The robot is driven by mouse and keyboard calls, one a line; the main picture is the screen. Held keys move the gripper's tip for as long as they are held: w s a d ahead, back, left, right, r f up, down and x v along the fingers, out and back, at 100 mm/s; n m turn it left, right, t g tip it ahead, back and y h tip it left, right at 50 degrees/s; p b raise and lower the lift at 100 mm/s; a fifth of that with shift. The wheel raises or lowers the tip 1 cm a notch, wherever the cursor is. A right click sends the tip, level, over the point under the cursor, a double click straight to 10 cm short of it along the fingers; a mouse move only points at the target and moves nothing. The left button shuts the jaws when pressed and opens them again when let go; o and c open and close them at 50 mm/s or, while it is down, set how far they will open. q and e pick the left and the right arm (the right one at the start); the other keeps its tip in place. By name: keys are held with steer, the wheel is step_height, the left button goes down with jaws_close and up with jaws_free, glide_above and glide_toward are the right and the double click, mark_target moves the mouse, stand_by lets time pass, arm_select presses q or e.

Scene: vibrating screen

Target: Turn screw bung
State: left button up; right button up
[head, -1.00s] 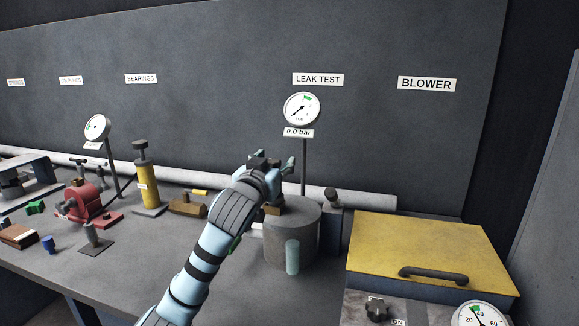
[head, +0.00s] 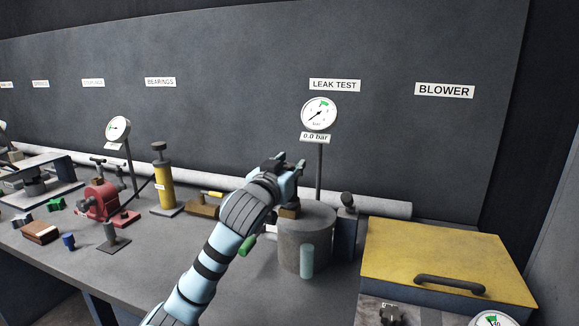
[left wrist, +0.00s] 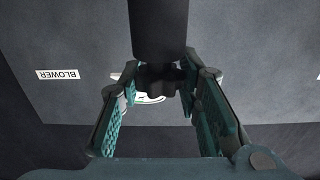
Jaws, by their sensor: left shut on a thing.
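My left gripper (head: 295,168) is over the top of a grey cylindrical vessel (head: 290,245), below and left of the leak test gauge (head: 319,114). In the left wrist view its two teal-padded fingers (left wrist: 160,82) are shut on a dark lobed knob (left wrist: 160,76), which seems to be the screw bung. A dark cylinder (left wrist: 160,30) continues from the knob to the picture's top. In the head view the gripper hides the bung. A brown block (head: 289,212) shows at the vessel's top, below the gripper. My right gripper is not in view.
The leak test gauge stands on a thin post behind the vessel and its label reads 0.0 bar. A yellow-lidded box (head: 440,258) stands to the right. A yellow pump (head: 164,185) and a red vice-like device (head: 101,200) stand left. The bench front between is fairly clear.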

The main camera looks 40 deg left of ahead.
arm_select(q)
steer(key=shift+m+h, duration=0.4)
steer(key=shift+a+m+t+h, duration=0.1)
steer(key=shift+m+t+h, duration=0.35)
steer(key=shift+h, duration=0.45)
steer(key=h+p, duration=0.1)
steer(key=m+h+p, duration=0.2)
steer(key=shift+s+r+m+h, duration=0.1)
steer(key=shift+r+m+h, duration=0.15)
steer(key=shift+h, duration=0.15)
steer(key=shift+m+h+p, duration=0.35)
steer(key=shift+m+h, duration=0.05)
steer(key=shift+h, duration=0.2)
steer(key=shift+f+m+h, duration=0.2)
steer(key=shift+m+h, duration=0.2)
steer(key=shift+h, duration=0.3)
steer(key=m+h+b, duration=0.1)
steer(key=h+b, duration=0.2)
steer(key=shift+f+m+g, duration=0.2)
steer(key=shift+m+g, duration=0.15)
steer(key=shift+m, duration=0.05)
steer(key=shift+r+m+g+h+b, duration=0.1)
steer(key=shift+m+g+h+b, duration=0.55)
steer(key=shift+h+b, duration=0.35)
